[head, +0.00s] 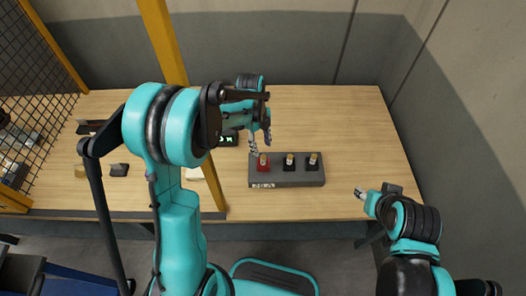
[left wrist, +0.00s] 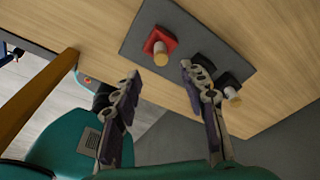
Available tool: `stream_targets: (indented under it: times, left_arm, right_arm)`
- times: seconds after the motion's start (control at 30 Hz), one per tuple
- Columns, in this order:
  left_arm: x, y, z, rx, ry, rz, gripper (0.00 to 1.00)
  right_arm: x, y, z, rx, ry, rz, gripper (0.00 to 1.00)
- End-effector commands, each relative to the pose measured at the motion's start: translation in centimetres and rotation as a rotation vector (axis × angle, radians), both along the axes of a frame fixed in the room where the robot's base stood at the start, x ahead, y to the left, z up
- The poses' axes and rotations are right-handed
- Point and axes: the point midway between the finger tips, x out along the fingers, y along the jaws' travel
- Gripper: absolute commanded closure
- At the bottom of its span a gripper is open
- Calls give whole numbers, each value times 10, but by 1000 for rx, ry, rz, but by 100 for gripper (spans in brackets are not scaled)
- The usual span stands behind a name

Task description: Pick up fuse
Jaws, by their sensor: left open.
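A grey block (head: 286,180) on the table carries three short fuses in a row. The leftmost fuse (head: 263,160) stands in a red holder (head: 264,167). The other two, a middle fuse (head: 289,159) and a right fuse (head: 313,158), stand in black holders. My left gripper (head: 260,143) is open and empty, just behind the red holder in the head view. In the left wrist view, the tan-ended fuse (left wrist: 160,57) in the red holder (left wrist: 161,38) lies just beyond the gap between the open fingers (left wrist: 160,70). My right gripper (head: 361,193) is right of the block, over the table's front edge; its jaws are unclear.
A yellow post (head: 166,45) rises left of the block, close to my left arm. A dark device with a green display (head: 227,140) sits behind the block's left end. A small dark object (head: 119,170) lies at left. The table's right side is clear.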

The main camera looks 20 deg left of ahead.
Motion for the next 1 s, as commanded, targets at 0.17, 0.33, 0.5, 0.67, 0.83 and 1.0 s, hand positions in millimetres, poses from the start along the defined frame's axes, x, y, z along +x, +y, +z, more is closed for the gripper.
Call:
stream_targets:
  times: [0.17,0.33,0.5,0.67,0.83,1.0]
  left_arm:
    - [-1,-3,-22,0,0,-1,58]
    - [-1,-4,-37,0,0,-1,58]
    - [0,-7,-64,0,0,-1,58]
    - [-2,-9,-77,0,-1,0,58]
    - [-2,-9,-75,0,-1,0,58]
    - [-2,-9,-75,0,0,0,100]
  right_arm:
    - [0,0,-9,0,0,0,60]
    - [0,0,-15,0,0,0,60]
    - [0,0,-28,0,0,0,60]
    - [0,0,-32,0,0,0,60]
    - [0,0,-30,0,0,0,60]
    - [0,0,-30,0,0,0,60]
